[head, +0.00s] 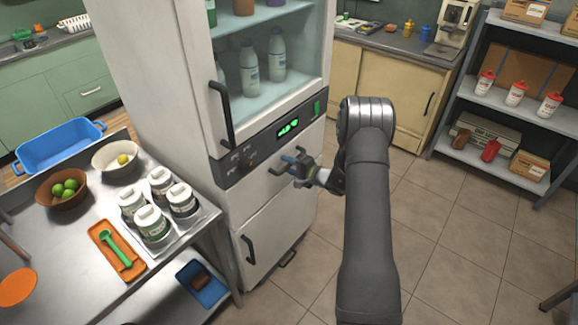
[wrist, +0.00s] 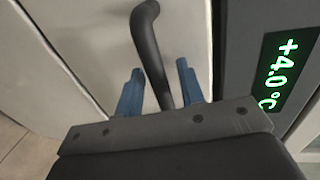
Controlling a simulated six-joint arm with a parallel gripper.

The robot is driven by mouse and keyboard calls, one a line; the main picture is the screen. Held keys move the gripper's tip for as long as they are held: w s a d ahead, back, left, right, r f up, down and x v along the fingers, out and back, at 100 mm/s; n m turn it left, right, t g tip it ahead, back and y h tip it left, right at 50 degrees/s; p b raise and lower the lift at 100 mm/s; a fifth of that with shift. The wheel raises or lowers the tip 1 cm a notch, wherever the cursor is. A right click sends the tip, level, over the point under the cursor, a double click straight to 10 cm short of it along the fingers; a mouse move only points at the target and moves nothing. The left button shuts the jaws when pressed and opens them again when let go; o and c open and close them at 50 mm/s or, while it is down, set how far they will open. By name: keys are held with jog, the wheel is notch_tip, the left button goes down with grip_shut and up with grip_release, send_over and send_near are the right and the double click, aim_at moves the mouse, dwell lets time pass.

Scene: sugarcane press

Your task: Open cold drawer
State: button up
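The white fridge cabinet stands in the middle of the head view. Its drawer front (head: 262,197) is below the panel with the green display. The drawer looks shut. My gripper (head: 293,160) is at the drawer's dark handle, which it largely hides in the head view. In the wrist view the handle (wrist: 150,45) runs between the two blue fingers of my gripper (wrist: 158,88). The fingers are apart, with a gap visible on each side of the handle. The white drawer front also shows in the wrist view (wrist: 95,35).
Above the panel is a glass door with a dark handle (head: 222,112) and bottles inside. Below is a lower door with a handle (head: 248,250). A steel table (head: 62,285) with jars and bowls stands close on the left. Tiled floor (head: 450,230) lies open at the right.

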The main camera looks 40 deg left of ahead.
grip_shut()
jog(key=shift+d, duration=0.15)
jog(key=f+v, duration=0.2)
jog(key=v, duration=1)
jog(key=d+f+v, duration=0.1)
jog(key=f+v, duration=0.2)
jog(key=v, duration=1)
jog(key=shift+d, duration=0.35)
jog(key=shift+f, duration=0.1)
grip_release()
